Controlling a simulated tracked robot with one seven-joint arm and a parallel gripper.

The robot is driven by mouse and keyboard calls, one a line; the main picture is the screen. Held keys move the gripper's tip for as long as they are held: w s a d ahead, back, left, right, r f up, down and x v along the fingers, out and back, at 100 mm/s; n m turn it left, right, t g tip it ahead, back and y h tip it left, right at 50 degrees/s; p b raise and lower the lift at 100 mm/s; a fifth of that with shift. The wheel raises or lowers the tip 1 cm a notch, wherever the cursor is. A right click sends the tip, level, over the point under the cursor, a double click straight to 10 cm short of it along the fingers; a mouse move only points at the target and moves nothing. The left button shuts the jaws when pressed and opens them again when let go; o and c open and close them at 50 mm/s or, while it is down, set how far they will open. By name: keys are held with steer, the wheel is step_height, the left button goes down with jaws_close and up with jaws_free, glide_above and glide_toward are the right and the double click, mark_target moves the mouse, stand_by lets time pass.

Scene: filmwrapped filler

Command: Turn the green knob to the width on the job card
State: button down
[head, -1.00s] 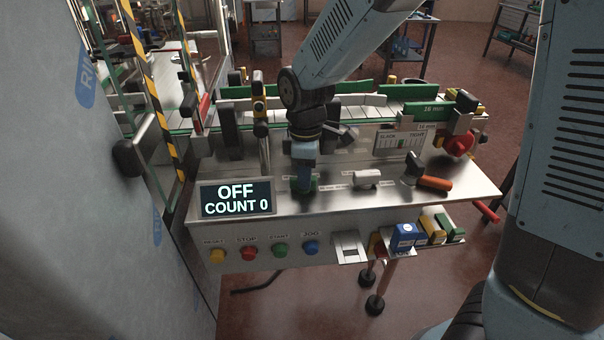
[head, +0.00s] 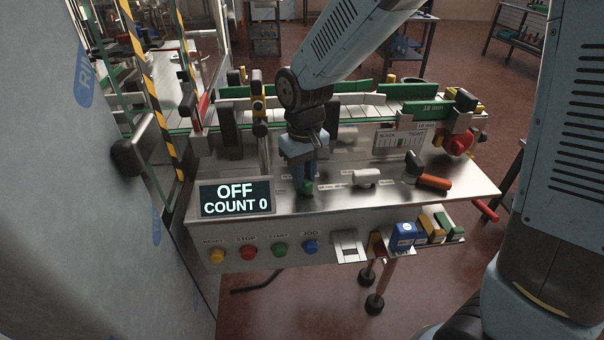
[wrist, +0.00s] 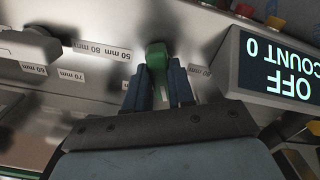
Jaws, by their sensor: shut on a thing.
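The green knob (wrist: 156,56) shows in the wrist view between the tips of my gripper's two blue fingers. My gripper (wrist: 158,75) is shut on it. In the head view my gripper (head: 302,176) points down at the control panel, and only a little of the green knob (head: 307,186) shows beside the fingers. Small width labels sit around the knob, seen upside down in the wrist view. I cannot tell which mark the knob points to. I cannot make out the job card.
The display (head: 237,198) left of my gripper reads OFF, COUNT 0. A white knob (head: 366,178) and an orange-red handle (head: 434,183) stand to the right. Coloured buttons (head: 280,250) line the panel front. Guide rails and a conveyor (head: 348,103) lie behind.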

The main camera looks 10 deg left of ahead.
steer(key=m, duration=0.4)
steer(key=shift+s+f+m, duration=0.1)
steer(key=shift+s+m, duration=0.05)
steer(key=shift+m, duration=0.15)
steer(key=m, duration=0.4)
steer(key=shift+a+m, duration=0.1)
steer(key=shift+m, duration=0.2)
steer(key=m, duration=0.4)
steer(key=shift+a+m, duration=0.1)
steer(key=shift+m, duration=0.2)
steer(key=shift+a+m, duration=0.1)
steer(key=shift+m, duration=2)
steer(key=c, duration=1.2)
jaws_free()
steer(key=shift+o, duration=1.2)
steer(key=shift+r, duration=0.2)
